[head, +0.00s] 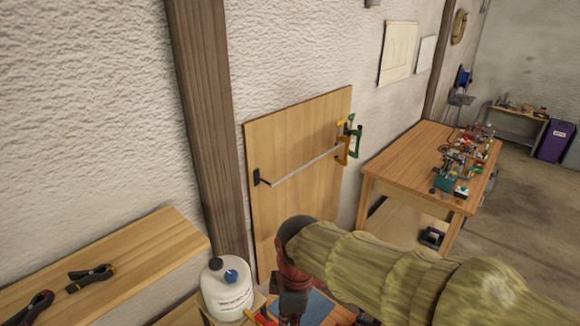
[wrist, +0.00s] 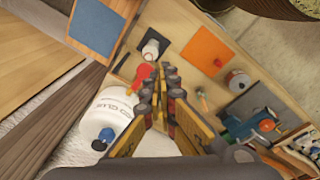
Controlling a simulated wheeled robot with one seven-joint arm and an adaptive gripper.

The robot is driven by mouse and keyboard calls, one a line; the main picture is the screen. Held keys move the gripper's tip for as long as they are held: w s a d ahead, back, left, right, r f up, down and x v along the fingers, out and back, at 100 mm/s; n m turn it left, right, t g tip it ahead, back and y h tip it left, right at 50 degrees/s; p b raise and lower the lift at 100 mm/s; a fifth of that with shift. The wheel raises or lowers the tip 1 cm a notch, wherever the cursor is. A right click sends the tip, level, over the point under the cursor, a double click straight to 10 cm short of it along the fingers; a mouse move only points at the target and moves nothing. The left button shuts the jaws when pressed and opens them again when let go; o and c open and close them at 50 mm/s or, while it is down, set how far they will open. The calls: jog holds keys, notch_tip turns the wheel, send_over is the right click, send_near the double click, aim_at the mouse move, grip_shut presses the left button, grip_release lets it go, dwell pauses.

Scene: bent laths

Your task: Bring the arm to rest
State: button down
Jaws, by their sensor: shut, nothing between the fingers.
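My arm (head: 390,272), in a yellowish-green sleeve, reaches in from the lower right of the head view. It bends down at a dark red and black joint near the bottom middle. In the wrist view my gripper (wrist: 168,72) points down over a work surface, its two yellow and dark fingers shut with nothing between them. The fingertips overlap the picture of the surface beside a red object (wrist: 143,76); I cannot tell how high above it they are. In the head view the fingers cannot be made out.
A white jug (head: 228,290) stands close left of my arm. Behind is a wooden panel (head: 300,225) with a rod and clamps. A cluttered table (head: 410,160) is at right, a shelf (head: 130,262) with clamps at left. The wrist view shows an orange mat (wrist: 205,50) and a blue tool (wrist: 262,125).

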jog(key=s+d+f+m+t+b, duration=0.2)
jog(key=s+d+f+m+b, duration=0.3)
jog(key=d+m+b, duration=0.3)
jog(key=s+d+f+m+t+b, duration=0.2)
jog(key=s+d+f+m+b, duration=0.2)
jog(key=d+m+b, duration=0.5)
jog(key=shift+s+d+f+t+h+b, duration=0.4)
jog(key=shift+d+f+b, duration=0.2)
jog(key=shift+d+b, duration=0.5)
jog(key=c, duration=2.6)
grip_release()
